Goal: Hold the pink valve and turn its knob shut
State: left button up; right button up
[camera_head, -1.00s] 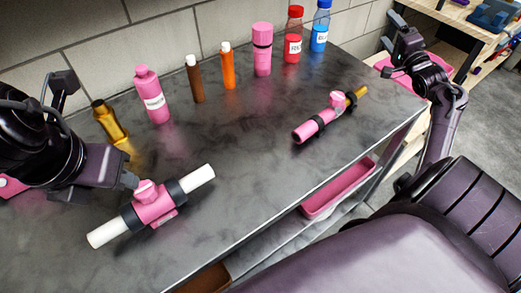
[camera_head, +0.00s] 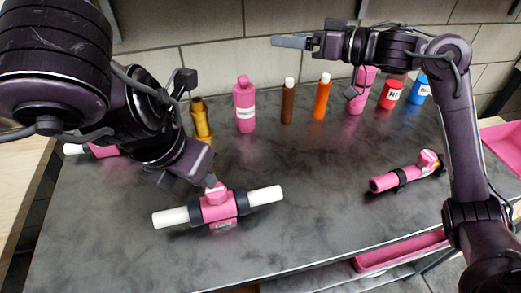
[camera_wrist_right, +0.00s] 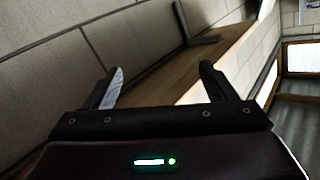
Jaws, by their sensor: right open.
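A pink valve (camera_head: 218,207) with a knob on top lies on the grey table, a white pipe with a black collar on each side. My left gripper (camera_head: 208,184) points down at the valve's knob and hides part of it; I cannot tell whether its fingers are closed on it. A second pink valve piece (camera_head: 408,172) with a pink knob lies at the right of the table. My right gripper (camera_head: 292,42) is raised above the back of the table, pointing left, empty. In the right wrist view its two fingers (camera_wrist_right: 160,85) stand apart with nothing between them.
Along the back of the grey table (camera_head: 300,230) stand a gold bottle (camera_head: 201,118), a pink bottle (camera_head: 245,106), brown (camera_head: 288,103) and orange (camera_head: 321,98) tubes, and red (camera_head: 391,94) and blue (camera_head: 419,90) bottles. A pink tray (camera_head: 400,250) sits below the front edge.

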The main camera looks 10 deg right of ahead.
jog(key=s+a+f+n+g, duration=0.3)
jog(key=s+a+n, duration=0.15)
jog(key=a, duration=0.45)
jog(key=n+g+h, duration=0.5)
jog(key=n+h, duration=0.2)
jog(key=n, duration=0.2)
send_near(248, 197)
jog(key=shift+m, duration=0.25)
jog(key=x, duration=0.2)
jog(key=w+x, duration=0.1)
jog(key=x, duration=0.1)
jog(key=shift+a+f, duration=0.15)
jog(key=shift+f, duration=0.05)
jog(key=shift+s+f, duration=0.1)
jog(key=shift+f, duration=0.2)
jog(key=x, duration=0.7)
jog(key=shift+s+f, duration=0.1)
jog(key=shift+f, duration=0.25)
